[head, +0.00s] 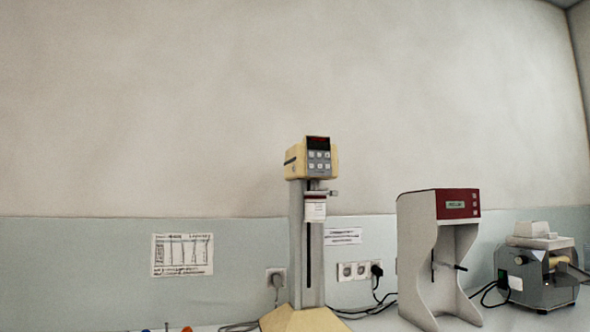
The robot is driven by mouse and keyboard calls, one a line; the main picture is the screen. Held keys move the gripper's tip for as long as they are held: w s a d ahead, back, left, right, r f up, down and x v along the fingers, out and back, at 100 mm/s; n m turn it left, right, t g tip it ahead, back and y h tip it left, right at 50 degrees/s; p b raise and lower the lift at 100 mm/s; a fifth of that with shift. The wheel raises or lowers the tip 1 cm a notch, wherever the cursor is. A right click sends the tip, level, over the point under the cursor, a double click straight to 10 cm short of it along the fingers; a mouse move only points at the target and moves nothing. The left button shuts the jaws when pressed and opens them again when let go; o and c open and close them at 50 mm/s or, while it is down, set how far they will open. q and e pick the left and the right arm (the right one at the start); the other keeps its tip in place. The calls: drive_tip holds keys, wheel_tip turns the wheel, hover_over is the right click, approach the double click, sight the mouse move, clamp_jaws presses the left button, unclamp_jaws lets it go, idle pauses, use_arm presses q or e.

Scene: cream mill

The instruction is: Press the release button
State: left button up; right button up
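A yellow and grey stand device (309,165) with a dark red-lit display and several small buttons on its head stands left of a white and dark red machine (438,250). The red machine has a small display and a few small pale buttons (475,204) on its front panel. I cannot tell which button is the release button. Neither of my grippers is in view.
The white counter (375,323) shows only as a strip at the bottom edge. Black cables (377,290) run from wall sockets (352,271) behind the devices. A printed sheet (182,255) hangs on the wall. Small blue and orange items (187,329) are cut off at the lower left.

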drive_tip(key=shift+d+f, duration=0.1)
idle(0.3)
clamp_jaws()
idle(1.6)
